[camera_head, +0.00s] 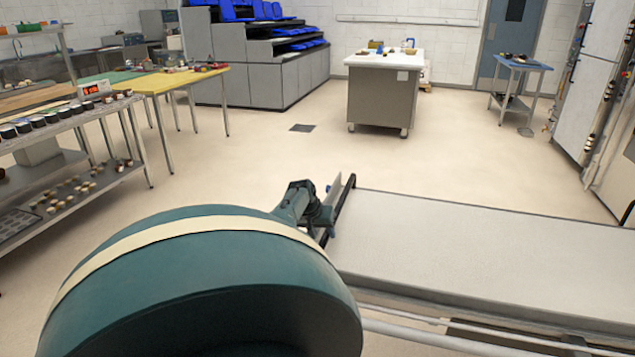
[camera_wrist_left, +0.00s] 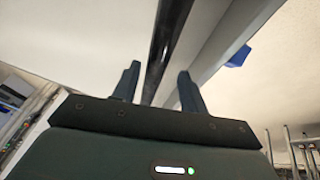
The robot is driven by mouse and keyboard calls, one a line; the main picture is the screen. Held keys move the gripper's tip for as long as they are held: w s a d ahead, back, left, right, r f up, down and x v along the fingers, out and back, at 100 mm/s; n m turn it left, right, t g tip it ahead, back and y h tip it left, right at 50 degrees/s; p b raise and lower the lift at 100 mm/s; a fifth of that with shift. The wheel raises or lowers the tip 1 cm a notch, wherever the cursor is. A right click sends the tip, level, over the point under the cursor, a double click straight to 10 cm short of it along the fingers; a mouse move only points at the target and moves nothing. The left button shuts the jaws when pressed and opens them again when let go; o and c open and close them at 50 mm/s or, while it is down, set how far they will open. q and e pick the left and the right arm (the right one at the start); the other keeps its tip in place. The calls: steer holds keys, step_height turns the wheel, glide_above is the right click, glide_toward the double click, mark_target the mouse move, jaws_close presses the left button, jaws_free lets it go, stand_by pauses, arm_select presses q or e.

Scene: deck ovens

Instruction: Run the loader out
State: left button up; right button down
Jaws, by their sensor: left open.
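The loader (camera_head: 490,255) is a long flat board with a pale belt, running from the middle of the head view to the right edge. A dark bar (camera_head: 347,190) crosses its left end. My left gripper (camera_head: 328,205) is at this bar, with my large teal arm link in front. In the left wrist view the two fingers (camera_wrist_left: 157,75) stand apart, and the black bar (camera_wrist_left: 166,40) runs up between them. The fingers look open around the bar; I cannot tell whether either touches it. My right gripper is not in view.
Open floor (camera_head: 270,165) lies beyond the loader's left end. A rack of small items (camera_head: 75,125) and a yellow table (camera_head: 170,82) stand at the left. A grey counter with a white top (camera_head: 384,95) and a small blue table (camera_head: 522,64) stand farther back.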

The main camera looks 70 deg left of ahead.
arm_select(q)
steer(key=p+v, duration=0.3)
steer(key=v, duration=0.1)
steer(key=shift+w, duration=0.15)
steer(key=p+v, duration=0.3)
steer(key=v, duration=0.6)
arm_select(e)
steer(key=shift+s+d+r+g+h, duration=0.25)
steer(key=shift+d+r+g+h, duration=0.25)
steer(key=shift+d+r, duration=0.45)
arm_select(q)
steer(key=shift+a, duration=0.1)
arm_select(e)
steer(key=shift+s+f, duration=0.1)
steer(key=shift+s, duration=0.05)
